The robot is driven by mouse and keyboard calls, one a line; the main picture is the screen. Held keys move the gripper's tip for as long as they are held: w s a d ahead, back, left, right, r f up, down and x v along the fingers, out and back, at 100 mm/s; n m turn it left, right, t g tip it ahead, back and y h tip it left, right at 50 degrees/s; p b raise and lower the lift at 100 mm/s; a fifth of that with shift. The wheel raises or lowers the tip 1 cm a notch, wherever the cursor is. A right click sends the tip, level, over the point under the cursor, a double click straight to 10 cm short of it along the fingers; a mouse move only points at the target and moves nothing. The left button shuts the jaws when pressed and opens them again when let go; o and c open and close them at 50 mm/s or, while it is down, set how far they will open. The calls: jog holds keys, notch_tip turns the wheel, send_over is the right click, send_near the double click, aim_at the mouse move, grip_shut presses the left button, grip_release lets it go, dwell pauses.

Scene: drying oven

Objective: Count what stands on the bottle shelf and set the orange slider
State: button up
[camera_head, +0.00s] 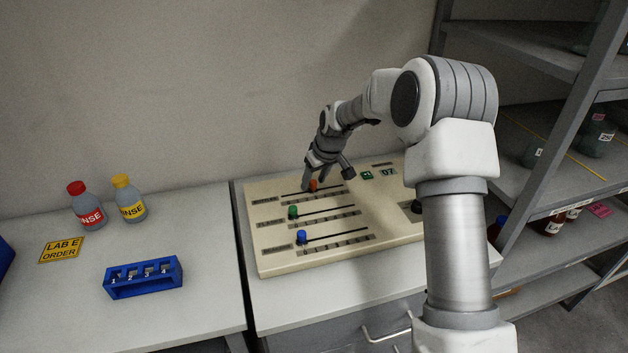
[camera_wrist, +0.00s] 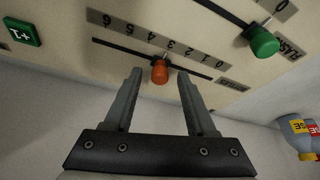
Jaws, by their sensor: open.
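The orange slider (camera_head: 313,185) is a knob on the upper slot of a beige control panel (camera_head: 262,252). It also shows in the wrist view (camera_wrist: 160,72), near the middle numbers of its scale; its exact setting is unclear. My gripper (camera_head: 308,184) is open, its fingertips (camera_wrist: 160,76) on either side of the knob with gaps visible. A grey rack (camera_head: 540,78) at the right holds glassware (camera_head: 597,139) on one shelf and brown bottles (camera_head: 553,223) on a lower one. My arm and the frame hide part of it. I cannot tell which is the bottle shelf.
Green (camera_head: 293,212) and blue (camera_head: 301,237) sliders sit below the orange one. A green button (camera_head: 367,175) and a display (camera_head: 388,171) are at upper right.

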jog(key=p+v, duration=0.1)
jog(key=v, duration=1.6)
jog(key=s+d+r+m+h+p, duration=0.1)
jog(key=s+r, duration=0.4)
jog(key=s, duration=0.4)
jog(key=s+d+r+m+h+p, duration=0.1)
jog(key=s+r+m, duration=0.1)
jog(key=s+r, duration=0.5)
jog(key=s+d+f+m, duration=0.1)
jog(key=s, duration=0.8)
jog(key=s+d+f+m+t+p, duration=0.1)
jog(key=s+f, duration=0.1)
jog(key=s, duration=0.7)
jog(key=shift+s+d+f+m+t+p, duration=0.3)
jog(key=shift+s+d+f+m, duration=0.05)
jog(key=shift+s+m, duration=0.05)
jog(key=shift+d, duration=0.1)
